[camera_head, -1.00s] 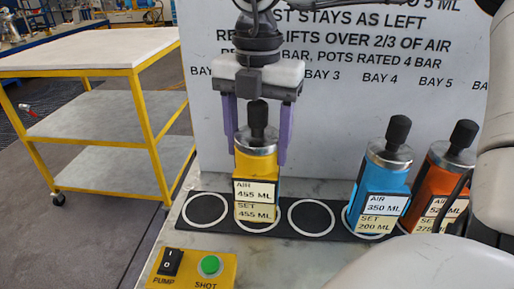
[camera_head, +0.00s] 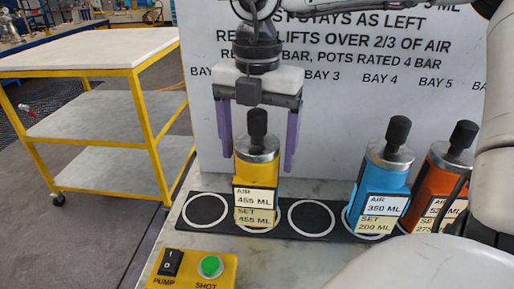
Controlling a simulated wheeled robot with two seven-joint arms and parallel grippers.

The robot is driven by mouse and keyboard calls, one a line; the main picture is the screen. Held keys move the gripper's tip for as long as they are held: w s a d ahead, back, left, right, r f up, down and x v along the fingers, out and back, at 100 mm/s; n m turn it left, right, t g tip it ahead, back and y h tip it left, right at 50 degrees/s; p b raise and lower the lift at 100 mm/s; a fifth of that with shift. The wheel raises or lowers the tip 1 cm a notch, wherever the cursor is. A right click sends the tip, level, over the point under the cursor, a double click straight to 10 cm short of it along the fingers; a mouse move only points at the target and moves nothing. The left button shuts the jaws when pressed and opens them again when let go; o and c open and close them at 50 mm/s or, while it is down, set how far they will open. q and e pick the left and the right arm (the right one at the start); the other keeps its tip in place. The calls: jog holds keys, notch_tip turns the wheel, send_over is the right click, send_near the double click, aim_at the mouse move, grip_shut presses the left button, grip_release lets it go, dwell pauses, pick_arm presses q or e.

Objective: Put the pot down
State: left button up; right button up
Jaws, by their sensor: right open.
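The yellow pot (camera_head: 256,172), with a silver collar and a black knob, stands upright on the second ring from the left of the black mat (camera_head: 265,222). Its labels read AIR 455 ML and SET 455 ML. My right gripper (camera_head: 259,163) is open above and around the pot's top. One finger is on each side, with a visible gap between each finger and the pot. My left gripper is not in view.
A blue pot (camera_head: 379,185) and an orange pot (camera_head: 439,182) stand to the right. The first and third rings are empty. A yellow box (camera_head: 190,270) with a pump switch and green shot button is in front. A lettered board (camera_head: 340,105) stands behind.

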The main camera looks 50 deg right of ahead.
notch_tip(320, 180, up, 12)
jog(key=shift+f, duration=0.15)
dwell(0.7)
